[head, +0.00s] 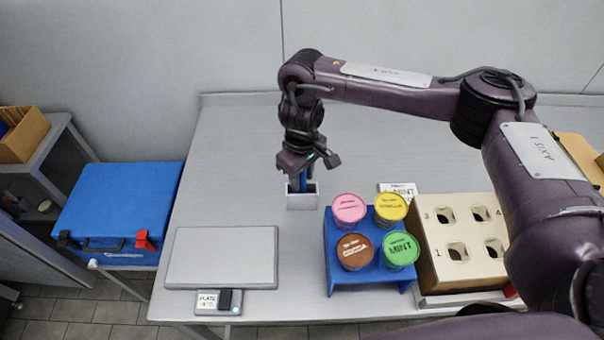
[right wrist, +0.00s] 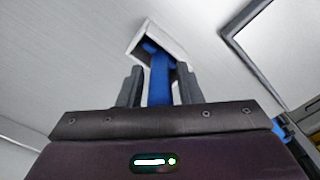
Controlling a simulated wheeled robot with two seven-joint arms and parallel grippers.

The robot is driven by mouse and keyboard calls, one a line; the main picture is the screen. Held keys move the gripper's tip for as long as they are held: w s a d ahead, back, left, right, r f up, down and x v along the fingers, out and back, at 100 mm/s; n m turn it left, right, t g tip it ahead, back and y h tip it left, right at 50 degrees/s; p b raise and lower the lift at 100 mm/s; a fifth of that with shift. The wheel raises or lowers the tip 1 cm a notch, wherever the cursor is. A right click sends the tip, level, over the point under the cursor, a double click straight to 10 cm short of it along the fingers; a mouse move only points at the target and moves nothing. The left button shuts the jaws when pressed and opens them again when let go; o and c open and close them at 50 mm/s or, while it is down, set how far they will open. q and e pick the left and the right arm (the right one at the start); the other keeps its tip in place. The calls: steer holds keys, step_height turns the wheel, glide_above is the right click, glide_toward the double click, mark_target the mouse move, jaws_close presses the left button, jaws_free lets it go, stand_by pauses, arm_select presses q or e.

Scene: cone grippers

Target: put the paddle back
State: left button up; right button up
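The blue paddle (head: 302,184) stands in a small white holder (head: 303,201) near the middle of the table. In the right wrist view the paddle's blue handle (right wrist: 160,82) runs down into the white holder's opening (right wrist: 172,40). My right gripper (head: 306,172) is just above the holder, pointing down. Its fingers (right wrist: 160,88) are on either side of the handle, with a narrow gap showing on each side, so it looks open. The paddle's lower end is hidden in the holder. My left gripper is not in view.
A blue stand with several coloured tubs (head: 355,251) and a beige box with holes (head: 460,270) are to the right. A grey-white plate (head: 222,258) lies front left. A blue case (head: 117,212) stands left of the table. The table behind the holder is clear.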

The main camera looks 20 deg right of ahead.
steer(key=shift+o, duration=1.2)
steer(key=shift+r+p, duration=0.3)
steer(key=shift+r, duration=3.6)
